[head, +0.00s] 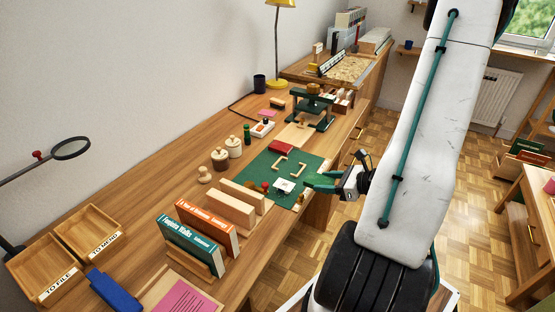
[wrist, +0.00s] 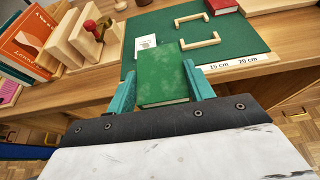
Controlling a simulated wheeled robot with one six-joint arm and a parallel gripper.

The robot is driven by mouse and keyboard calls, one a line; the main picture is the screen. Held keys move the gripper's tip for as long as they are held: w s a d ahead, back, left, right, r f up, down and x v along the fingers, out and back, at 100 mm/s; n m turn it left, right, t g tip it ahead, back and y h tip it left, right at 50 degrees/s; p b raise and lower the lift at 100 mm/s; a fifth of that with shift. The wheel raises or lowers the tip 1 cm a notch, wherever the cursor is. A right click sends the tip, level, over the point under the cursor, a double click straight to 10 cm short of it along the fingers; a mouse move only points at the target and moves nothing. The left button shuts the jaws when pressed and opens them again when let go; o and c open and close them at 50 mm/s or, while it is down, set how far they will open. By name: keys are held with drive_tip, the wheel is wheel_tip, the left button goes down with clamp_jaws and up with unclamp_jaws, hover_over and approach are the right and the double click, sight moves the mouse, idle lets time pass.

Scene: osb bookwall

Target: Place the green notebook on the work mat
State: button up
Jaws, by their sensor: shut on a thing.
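I cannot tell whether the notebook touches the mat. In the head view the notebook is hard to tell apart from the fingers.
Two wooden corner pieces (wrist: 200,43) and a small white card (head: 284,187) lie on the mat. A red book (head: 281,147) is at its far edge. Wooden book holders (head: 237,205) with upright books (head: 192,243) stand to the left. A ruler strip (wrist: 235,64) runs along the mat's near edge.

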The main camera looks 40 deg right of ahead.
hover_over(294, 170)
drive_tip(key=shift+d+f, duration=0.1)
drive_tip(key=shift+f, duration=2.4)
drive_tip(key=shift+f, duration=0.1)
drive_tip(key=o, duration=1)
drive_tip(key=shift+c, duration=0.2)
